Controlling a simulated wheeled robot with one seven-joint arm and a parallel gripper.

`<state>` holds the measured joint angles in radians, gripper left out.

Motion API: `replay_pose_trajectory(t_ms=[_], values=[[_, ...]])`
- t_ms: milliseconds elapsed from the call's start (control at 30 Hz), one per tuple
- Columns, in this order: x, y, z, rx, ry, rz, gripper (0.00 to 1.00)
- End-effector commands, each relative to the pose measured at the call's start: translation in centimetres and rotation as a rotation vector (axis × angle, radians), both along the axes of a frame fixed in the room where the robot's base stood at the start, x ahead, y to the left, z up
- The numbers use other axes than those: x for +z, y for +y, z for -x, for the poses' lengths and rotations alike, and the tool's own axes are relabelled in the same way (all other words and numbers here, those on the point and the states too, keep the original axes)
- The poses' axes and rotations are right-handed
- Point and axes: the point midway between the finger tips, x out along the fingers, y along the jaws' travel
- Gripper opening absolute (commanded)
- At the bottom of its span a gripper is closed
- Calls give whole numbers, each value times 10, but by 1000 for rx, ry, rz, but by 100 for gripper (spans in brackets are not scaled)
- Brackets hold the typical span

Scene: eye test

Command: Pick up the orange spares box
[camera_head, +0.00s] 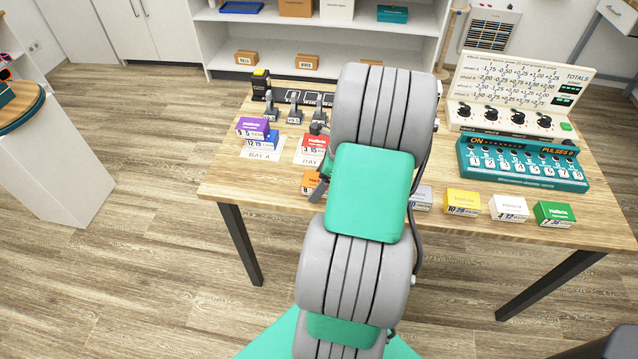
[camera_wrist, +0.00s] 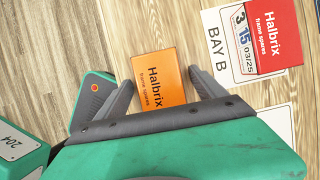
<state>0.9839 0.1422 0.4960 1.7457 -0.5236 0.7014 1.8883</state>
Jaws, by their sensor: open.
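The orange spares box (camera_head: 309,183) is near the front edge of the table, partly hidden by my arm in the head view. In the wrist view the orange box (camera_wrist: 160,80), printed "Halbrix frame spares", shows between the two fingers of my gripper (camera_wrist: 161,79). My gripper is open, with a finger on each side of the box. I cannot tell whether the fingers are down at the box's height or still above it. In the head view my gripper is mostly hidden behind the arm.
A red box (camera_wrist: 266,30) on the BAY B card is close on the right in the wrist view. A purple box (camera_head: 252,125) is at BAY A. Yellow (camera_head: 463,202), white (camera_head: 508,208) and green (camera_head: 554,214) boxes line the front edge. A teal pulse panel (camera_head: 524,165) stands behind them.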

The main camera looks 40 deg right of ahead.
Motion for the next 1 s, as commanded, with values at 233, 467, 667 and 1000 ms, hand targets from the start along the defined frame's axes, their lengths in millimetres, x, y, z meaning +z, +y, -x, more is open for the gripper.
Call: replay_pose_trajectory(t_ms=[233,467,667,1000], values=[[0,0,0,0,0,0,70],[0,0,0,0,0,0,51],[0,0,0,0,0,0,35],[0,0,0,1,-1,1,10]])
